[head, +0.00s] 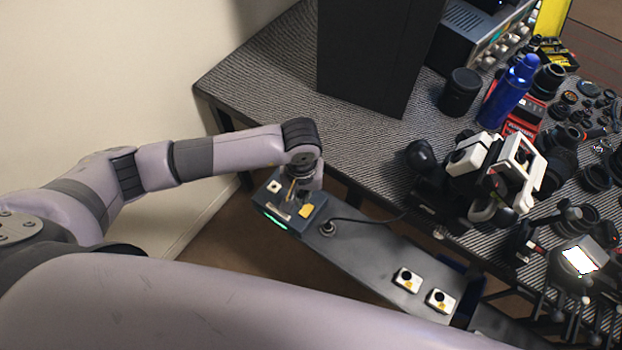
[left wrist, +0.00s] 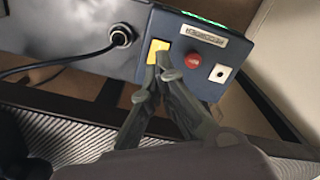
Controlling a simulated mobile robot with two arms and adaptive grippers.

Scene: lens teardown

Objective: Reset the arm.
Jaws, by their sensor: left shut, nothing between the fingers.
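My left gripper (head: 292,192) is over a small dark blue box (head: 268,199) at the left end of a long grey panel. In the left wrist view its two fingertips (left wrist: 160,60) are together and empty, beside the yellow square (left wrist: 157,48) and left of a red round button (left wrist: 193,60). I cannot tell whether they touch the box. A pale label (left wrist: 203,38) and a white plate with a dark dot (left wrist: 219,73) are also on the box. The red button is hidden in the head view. My right gripper is not in view.
The grey panel (head: 365,248) carries a round cable connector (head: 327,228) and two white switch plates (head: 407,280). The ribbed bench (head: 255,90) holds a tall black box (head: 375,50), a blue bottle (head: 510,92), a white-and-black device (head: 475,160) and several lenses. The bench's left part is bare.

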